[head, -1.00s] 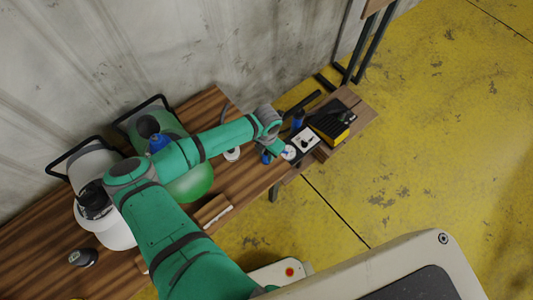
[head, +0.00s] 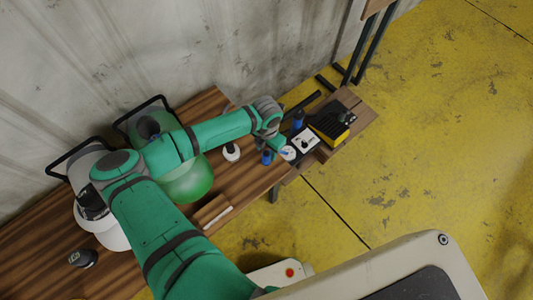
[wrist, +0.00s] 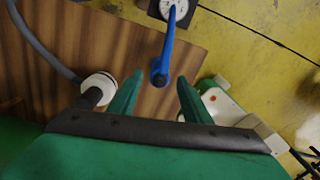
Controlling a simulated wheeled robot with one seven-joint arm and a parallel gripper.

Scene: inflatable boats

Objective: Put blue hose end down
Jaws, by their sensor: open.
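The blue hose end (wrist: 162,66) shows in the wrist view just past the fingertips, between the lines of the two fingers. In the head view the blue hose end (head: 267,157) is at the right end of the wooden table, close to my gripper (head: 272,143). My gripper (wrist: 159,88) is open, its green fingers apart with nothing held between them. The lower part of the blue piece and its exact contact with the table are hard to tell.
A white round fitting (wrist: 98,88) on a grey hose lies left of my fingers. A dial gauge (head: 288,153) is right of the blue piece. A yellow-black box (head: 330,124) stands farther right. A green tank (head: 188,183) and a white tank (head: 112,234) stand left.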

